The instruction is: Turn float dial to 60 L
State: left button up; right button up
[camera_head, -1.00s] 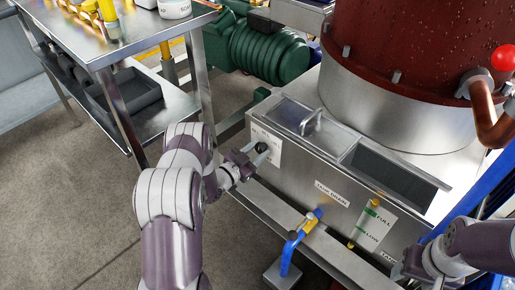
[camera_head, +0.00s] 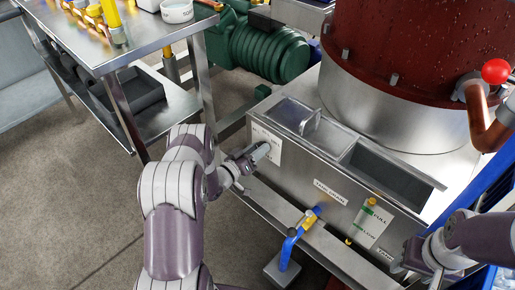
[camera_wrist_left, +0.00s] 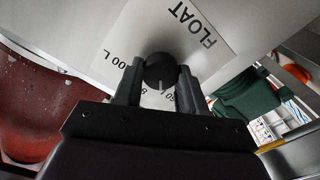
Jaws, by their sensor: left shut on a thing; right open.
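The float dial (camera_wrist_left: 160,70) is a round black knob on a white label plate (camera_wrist_left: 205,25) marked FLOAT. The plate also shows in the head view (camera_head: 267,143) on the steel tank's front. My left gripper (camera_wrist_left: 160,88) is shut on the dial, one finger on each side. A pale mark on the knob points toward the bottom of the wrist picture. Part of a "00 L" mark shows at the left; the lower marks are partly hidden by the fingers. In the head view my left gripper (camera_head: 262,151) covers the dial. My right gripper (camera_head: 414,256) is open, near the tank's lower right.
The steel tank (camera_head: 330,165) has an open trough and a small raised lid. A blue-handled valve (camera_head: 292,240) and a FULL/LOW gauge (camera_head: 371,225) are on its front. A steel table (camera_head: 85,45) stands at left. Floor shows between table and tank.

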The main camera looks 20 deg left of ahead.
pick_arm(q)
jog(key=shift+f+n, duration=0.1)
jog(key=shift+n, duration=0.3)
dwell(0.3)
jog(key=o, duration=1)
jog(key=shift+o, duration=0.2)
jog(key=p+v, duration=0.4)
jog(key=v, duration=0.8)
jog(key=shift+s, duration=0.3)
jog(key=shift+a, duration=0.1)
